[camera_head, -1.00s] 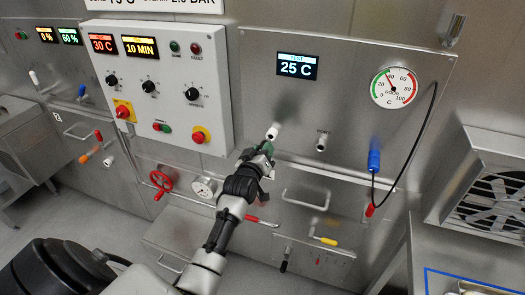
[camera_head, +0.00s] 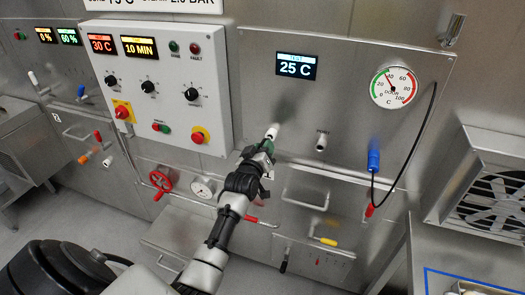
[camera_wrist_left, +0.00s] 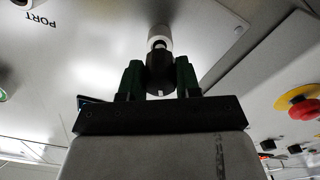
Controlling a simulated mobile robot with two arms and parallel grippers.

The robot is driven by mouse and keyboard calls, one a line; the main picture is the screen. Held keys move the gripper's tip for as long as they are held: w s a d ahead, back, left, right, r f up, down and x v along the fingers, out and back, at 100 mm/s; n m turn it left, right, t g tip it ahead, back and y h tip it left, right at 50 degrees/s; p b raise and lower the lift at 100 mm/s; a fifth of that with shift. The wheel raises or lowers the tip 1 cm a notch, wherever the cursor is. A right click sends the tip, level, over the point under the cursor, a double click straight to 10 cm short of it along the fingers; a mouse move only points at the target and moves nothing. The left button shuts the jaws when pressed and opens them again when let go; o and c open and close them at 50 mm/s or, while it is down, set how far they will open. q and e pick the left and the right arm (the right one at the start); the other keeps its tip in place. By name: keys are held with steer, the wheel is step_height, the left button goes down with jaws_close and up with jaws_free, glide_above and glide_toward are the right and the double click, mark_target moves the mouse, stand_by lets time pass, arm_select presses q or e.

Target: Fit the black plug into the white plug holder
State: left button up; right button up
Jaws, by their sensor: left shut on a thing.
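The white plug holder (camera_head: 272,131) is a short white cylinder sticking out of the steel panel, and it also shows in the left wrist view (camera_wrist_left: 159,35). My left gripper (camera_head: 263,152) is just below it, its arm reaching up from the lower left. In the left wrist view its two dark green fingers (camera_wrist_left: 159,78) are shut on the black plug (camera_wrist_left: 159,68). The plug's upper end is in line with the holder's open end and close to it or touching. I cannot tell whether its tip is inside. My right gripper is not in view.
A second pale port (camera_head: 321,140) sits to the right, with a handle bar below it. A control box (camera_head: 160,85) with knobs and a red button (camera_head: 199,136) juts out at the left. A blue connector (camera_head: 373,160) with a black cable hangs at the right.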

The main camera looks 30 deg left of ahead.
arm_select(q)
steer(key=shift+b+x, duration=0.55)
steer(key=shift+x, duration=0.6)
stand_by(0.6)
steer(key=shift+r, duration=0.1)
steer(key=o, duration=1.2)
steer(key=shift+o, duration=0.2)
steer(key=shift+w, duration=0.1)
steer(key=shift+p+v, duration=1)
steer(key=p+v, duration=0.3)
steer(key=v, duration=0.2)
